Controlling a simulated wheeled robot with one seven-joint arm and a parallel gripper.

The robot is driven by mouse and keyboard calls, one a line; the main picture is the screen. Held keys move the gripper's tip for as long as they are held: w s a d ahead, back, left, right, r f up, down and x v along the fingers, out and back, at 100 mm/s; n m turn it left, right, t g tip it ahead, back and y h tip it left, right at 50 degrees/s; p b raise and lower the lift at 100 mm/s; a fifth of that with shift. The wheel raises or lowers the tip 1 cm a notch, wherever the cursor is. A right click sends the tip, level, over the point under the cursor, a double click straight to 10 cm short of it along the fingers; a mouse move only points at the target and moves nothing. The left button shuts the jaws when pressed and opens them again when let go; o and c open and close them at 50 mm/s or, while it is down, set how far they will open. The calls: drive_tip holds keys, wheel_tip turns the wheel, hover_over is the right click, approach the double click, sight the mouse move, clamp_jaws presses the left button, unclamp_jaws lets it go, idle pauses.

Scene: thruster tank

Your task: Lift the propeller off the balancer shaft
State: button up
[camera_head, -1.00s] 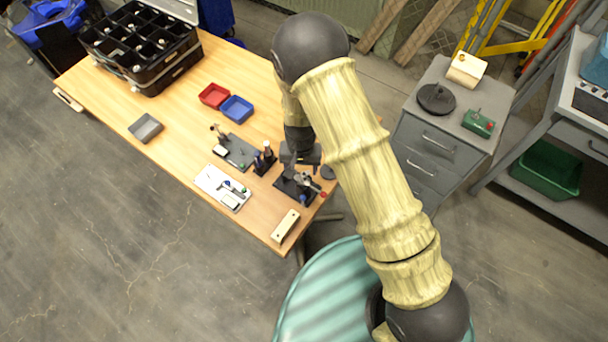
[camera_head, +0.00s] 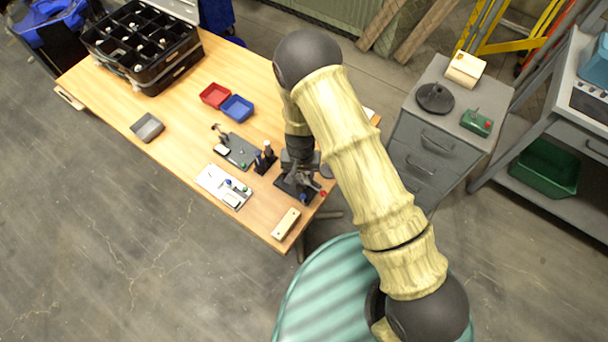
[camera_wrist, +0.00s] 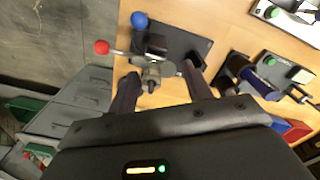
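The balancer stand (camera_head: 288,189) is a dark base near the table's front right corner, with a red knob and a blue knob. In the wrist view its dark base (camera_wrist: 185,42) lies beyond my fingers. A grey metal hub with short arms, apparently the propeller (camera_wrist: 151,76), sits at the stand between my fingers. My gripper (camera_wrist: 160,82) is open, one finger on each side of the hub. I cannot tell whether either finger touches it. In the head view my gripper (camera_head: 301,172) is over the stand and partly hides the propeller and shaft.
Red (camera_head: 214,95) and blue (camera_head: 237,108) bins lie farther back. A beige block (camera_head: 286,224) is near the front edge. A grey cabinet (camera_head: 430,150) stands right.

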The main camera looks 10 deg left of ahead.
drive_tip(key=c, duration=0.7)
drive_tip(key=shift+r, duration=0.15)
wheel_tip(320, 180, up, 10)
drive_tip(key=b, duration=0.2)
drive_tip(key=shift+b, duration=0.3)
